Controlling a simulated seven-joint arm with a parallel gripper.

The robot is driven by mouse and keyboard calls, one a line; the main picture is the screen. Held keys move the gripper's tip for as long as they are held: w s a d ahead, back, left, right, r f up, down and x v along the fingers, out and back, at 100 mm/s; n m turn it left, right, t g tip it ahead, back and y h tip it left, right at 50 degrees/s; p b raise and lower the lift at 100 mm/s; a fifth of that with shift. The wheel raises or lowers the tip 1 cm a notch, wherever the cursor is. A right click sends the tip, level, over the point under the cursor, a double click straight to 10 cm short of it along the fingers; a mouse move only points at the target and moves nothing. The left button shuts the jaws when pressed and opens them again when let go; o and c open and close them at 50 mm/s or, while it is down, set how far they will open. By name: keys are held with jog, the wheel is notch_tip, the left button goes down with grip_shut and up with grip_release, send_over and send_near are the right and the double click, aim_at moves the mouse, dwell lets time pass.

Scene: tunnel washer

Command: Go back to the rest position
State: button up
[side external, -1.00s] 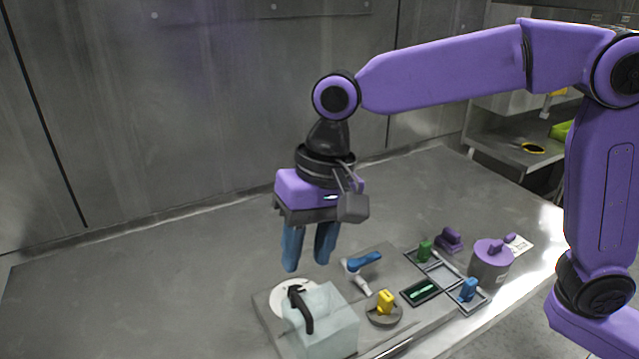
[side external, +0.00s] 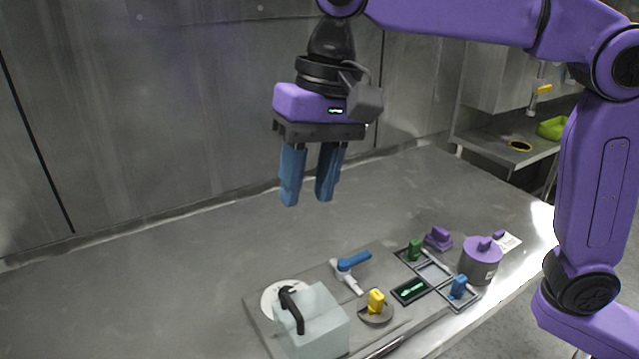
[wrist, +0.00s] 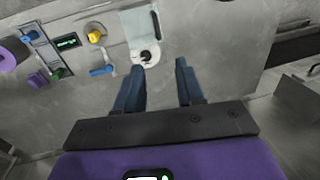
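My gripper (side external: 308,190) is in the air above the steel table, higher than the board of parts. Its two blue fingers point down and stand apart with nothing between them. In the wrist view my gripper (wrist: 160,80) is also open and empty. A pale translucent box with a black handle (side external: 318,325) sits on the board (side external: 262,322) at the front. A blue-handled lever (side external: 352,262) and a yellow knob on a round grey base (side external: 376,303) sit beside it.
A tray frame (side external: 436,275) holds green and blue blocks near a small dark display (side external: 411,290). A purple-lidded canister (side external: 481,260) and a purple block (side external: 438,238) stand at the right. A steel wall (side external: 150,110) rises behind. The table's left side is clear.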

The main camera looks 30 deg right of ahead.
jog(key=s+d+f+n+h, duration=0.1)
jog(key=s+d+f+n, duration=0.5)
jog(key=d, duration=0.8)
jog(key=s+d+f+n+h, duration=0.1)
jog(key=s+d+f+n, duration=0.5)
jog(key=s+d+f, duration=0.6)
jog(key=shift+s+d+n, duration=0.3)
jog(key=shift+s+d, duration=0.2)
jog(key=shift+d, duration=0.4)
jog(key=shift+r, duration=0.1)
